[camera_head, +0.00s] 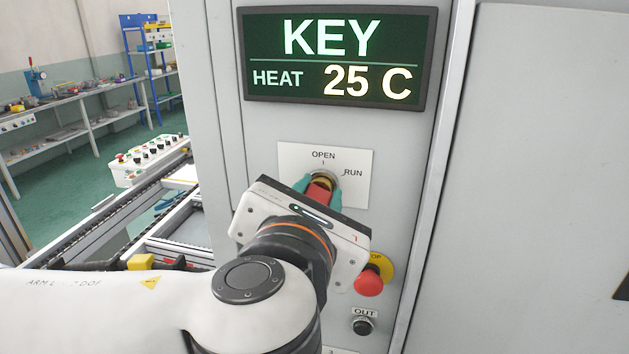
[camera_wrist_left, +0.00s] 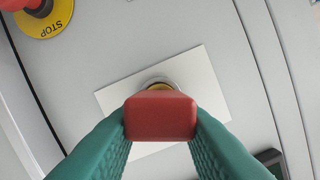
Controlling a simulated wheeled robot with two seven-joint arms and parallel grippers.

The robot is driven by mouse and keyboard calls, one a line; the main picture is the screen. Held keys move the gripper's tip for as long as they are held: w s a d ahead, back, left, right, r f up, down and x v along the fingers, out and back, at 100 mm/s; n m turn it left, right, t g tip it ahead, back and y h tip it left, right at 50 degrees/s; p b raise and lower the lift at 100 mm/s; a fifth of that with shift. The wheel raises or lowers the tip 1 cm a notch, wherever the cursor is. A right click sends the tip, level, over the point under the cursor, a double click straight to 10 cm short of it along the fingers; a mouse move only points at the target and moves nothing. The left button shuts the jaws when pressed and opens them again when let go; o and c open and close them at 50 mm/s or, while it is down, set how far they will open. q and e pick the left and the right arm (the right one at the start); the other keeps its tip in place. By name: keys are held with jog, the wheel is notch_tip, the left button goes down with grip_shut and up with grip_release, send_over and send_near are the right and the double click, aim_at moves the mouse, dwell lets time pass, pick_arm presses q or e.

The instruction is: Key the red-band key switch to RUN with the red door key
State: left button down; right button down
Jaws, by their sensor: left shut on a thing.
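My left gripper (camera_head: 321,191) is at the key switch plate (camera_head: 354,189) on the grey cabinet. Its teal fingers (camera_wrist_left: 103,145) are shut on the red door key (camera_wrist_left: 161,117). The red key (camera_head: 318,192) sits at the brass key switch (camera_wrist_left: 160,86), in line with it; how deep it is in cannot be seen. The plate is white with the words OPEN at the top and RUN at the upper right. The gripper body hides the lower left of the plate. No red band is plainly visible. My right gripper is not in view.
A display (camera_head: 340,55) above reads KEY, HEAT 25 C. A red stop button (camera_head: 369,282) on a yellow disc is just right of my gripper, with a black OUT button (camera_head: 362,326) below it. A button panel (camera_head: 148,158) and shelves are at the left.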

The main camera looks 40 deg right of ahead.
pick_arm(q)
jog(key=shift+m, duration=0.4)
jog(key=shift+s+r+m+t+p, duration=0.15)
jog(key=shift+m+t+p, duration=0.2)
jog(key=shift+m, duration=0.65)
jog(key=shift+d+m, duration=0.1)
jog(key=shift+m, duration=0.6)
jog(key=shift+f+m+t, duration=0.3)
jog(key=shift+m+t, duration=0.05)
jog(key=shift+m, duration=0.55)
jog(key=c, duration=1)
grip_release()
